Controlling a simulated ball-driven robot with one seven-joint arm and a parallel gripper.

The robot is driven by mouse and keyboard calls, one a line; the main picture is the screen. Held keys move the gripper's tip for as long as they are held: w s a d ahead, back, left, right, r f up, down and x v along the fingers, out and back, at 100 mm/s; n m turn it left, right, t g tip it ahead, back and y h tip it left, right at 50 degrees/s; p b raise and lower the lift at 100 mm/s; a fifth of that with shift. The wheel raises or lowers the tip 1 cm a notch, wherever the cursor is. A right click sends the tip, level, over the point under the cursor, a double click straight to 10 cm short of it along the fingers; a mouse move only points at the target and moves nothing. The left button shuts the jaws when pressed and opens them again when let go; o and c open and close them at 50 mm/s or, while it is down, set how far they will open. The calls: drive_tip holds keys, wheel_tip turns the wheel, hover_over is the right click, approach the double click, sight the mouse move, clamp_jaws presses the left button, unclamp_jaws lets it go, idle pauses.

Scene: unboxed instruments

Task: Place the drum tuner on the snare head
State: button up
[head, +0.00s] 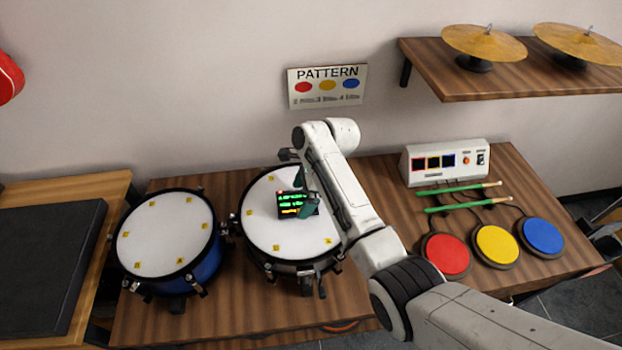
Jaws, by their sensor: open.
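The drum tuner (291,203) is a small dark box with a lit green, red and yellow display. It is over the white head of the middle drum (270,228), which has a dark rim and metal fittings and looks like the snare. My gripper (306,196) is at the tuner's right side, with green fingers near it, one at its upper right and one at its lower right. The jaws are open. My arm hides the right part of this drum. I cannot tell whether the tuner touches the head.
A blue drum (165,235) stands close on the left. Red (445,254), yellow (496,245) and blue (541,235) pads, two green drumsticks (455,189) and a white control box (446,163) are on the right. Cymbals (484,42) sit on a wall shelf (470,85).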

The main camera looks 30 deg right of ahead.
drive_tip(key=v, duration=1)
drive_tip(key=shift+d+r, duration=0.15)
drive_tip(key=shift+r, duration=0.05)
drive_tip(key=shift+s+f, duration=0.1)
